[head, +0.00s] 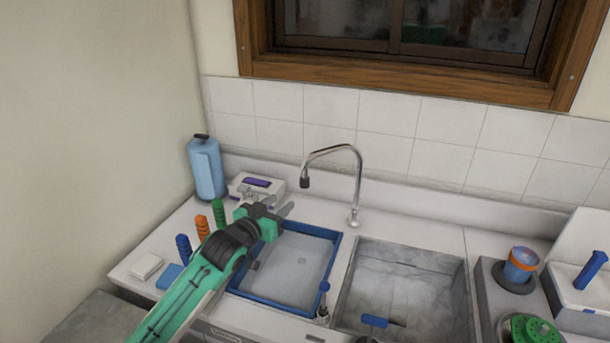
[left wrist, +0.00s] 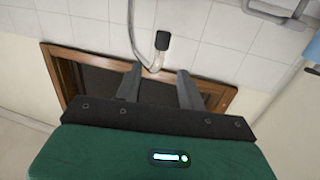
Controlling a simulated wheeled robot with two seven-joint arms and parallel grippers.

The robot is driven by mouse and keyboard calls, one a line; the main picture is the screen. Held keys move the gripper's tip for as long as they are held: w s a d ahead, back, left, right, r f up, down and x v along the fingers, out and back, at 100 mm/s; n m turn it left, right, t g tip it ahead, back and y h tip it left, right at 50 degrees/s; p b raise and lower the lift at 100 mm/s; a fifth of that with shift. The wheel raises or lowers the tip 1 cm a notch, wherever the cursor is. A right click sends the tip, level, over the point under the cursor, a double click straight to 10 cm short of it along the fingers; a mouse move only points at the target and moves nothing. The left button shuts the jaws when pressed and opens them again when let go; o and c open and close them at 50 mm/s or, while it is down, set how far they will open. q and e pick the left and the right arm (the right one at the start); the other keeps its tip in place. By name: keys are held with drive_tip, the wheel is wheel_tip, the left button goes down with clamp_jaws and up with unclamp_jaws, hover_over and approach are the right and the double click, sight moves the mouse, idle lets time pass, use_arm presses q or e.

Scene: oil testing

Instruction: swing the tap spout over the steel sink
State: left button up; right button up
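The chrome tap (head: 354,220) stands on the counter behind the two basins, with its curved spout (head: 333,148) turned left. Its dark nozzle (head: 305,183) hangs toward the back of the blue-rimmed basin (head: 337,243), away from the steel sink. The grey steel sink (head: 467,300) is at the right. My left gripper (head: 277,207) is low and left of the nozzle, apart from it. In the left wrist view my gripper (left wrist: 158,84) is open and empty, and the nozzle (left wrist: 162,41) shows beyond the fingertips, between them. My right gripper is not in view.
A blue bottle (head: 206,168), a white device (head: 256,186) and orange (head: 202,228), green and blue items stand at the left. A cup (head: 521,262) and white box stand at the right. Space above the steel sink is clear.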

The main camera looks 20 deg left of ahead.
sight(303, 175)
use_arm(q)
drive_tip(key=w+p, duration=0.1)
drive_tip(key=w, duration=0.3)
drive_tip(key=w+d+r+p, duration=0.1)
drive_tip(key=w+p, duration=0.1)
drive_tip(key=w, duration=0.3)
drive_tip(key=w+d+p, duration=0.1)
drive_tip(key=w, duration=0.4)
drive_tip(key=shift+w+d+r+p, duration=0.1)
drive_tip(key=shift+d+r+p, duration=0.1)
drive_tip(key=shift+r+p, duration=0.2)
clamp_jaws()
